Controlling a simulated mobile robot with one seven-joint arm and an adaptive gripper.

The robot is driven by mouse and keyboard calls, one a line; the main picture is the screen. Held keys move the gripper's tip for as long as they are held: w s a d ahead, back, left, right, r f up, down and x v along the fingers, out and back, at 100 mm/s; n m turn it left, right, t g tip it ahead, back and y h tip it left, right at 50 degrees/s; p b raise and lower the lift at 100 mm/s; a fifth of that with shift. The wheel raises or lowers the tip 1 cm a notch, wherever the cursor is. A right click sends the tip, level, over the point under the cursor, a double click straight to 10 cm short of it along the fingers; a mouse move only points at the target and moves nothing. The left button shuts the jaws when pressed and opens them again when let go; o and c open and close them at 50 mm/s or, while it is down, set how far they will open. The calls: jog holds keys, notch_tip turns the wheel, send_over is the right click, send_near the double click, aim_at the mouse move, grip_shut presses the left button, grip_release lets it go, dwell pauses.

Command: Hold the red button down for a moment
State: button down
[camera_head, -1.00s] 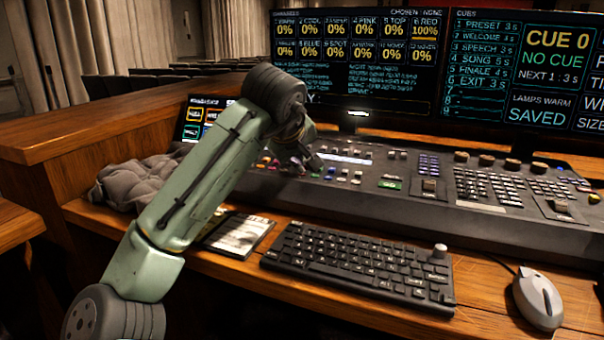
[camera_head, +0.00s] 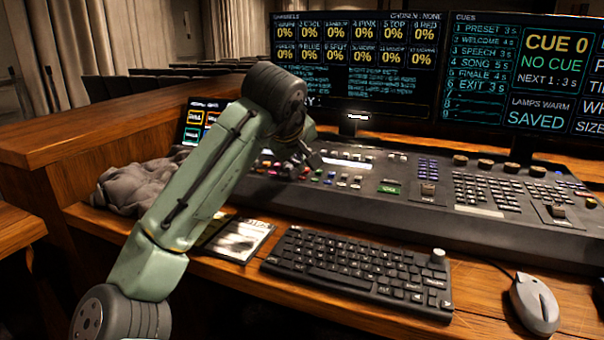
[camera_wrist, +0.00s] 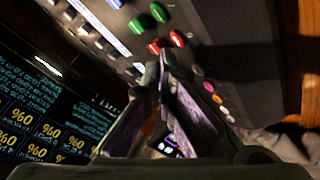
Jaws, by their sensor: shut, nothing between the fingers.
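Two red buttons show in the wrist view, one (camera_wrist: 177,38) to the right and one (camera_wrist: 153,47) to the left, on the dark mixing desk (camera_head: 440,212). Two green buttons sit just above them there. My gripper (camera_wrist: 163,58) is shut and empty, with its fingertips just below the red pair in the wrist view. Whether the tips touch the desk cannot be told. In the head view my gripper (camera_head: 312,160) is small over the left part of the desk, among coloured buttons. The left monitor (camera_head: 352,65) reads RED 0%.
A keyboard (camera_head: 355,270), a mouse (camera_head: 535,303) and a paper card (camera_head: 238,240) lie on the wooden desktop in front. A grey crumpled cloth (camera_head: 135,183) lies at left. The right monitor (camera_head: 520,75) stands behind the mixing desk. More coloured buttons surround my fingertips.

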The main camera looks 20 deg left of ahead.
aim_at(298, 177)
jog(key=shift+r, duration=0.1)
jog(key=shift+r+p, duration=2.1)
jog(key=shift+r, duration=0.4)
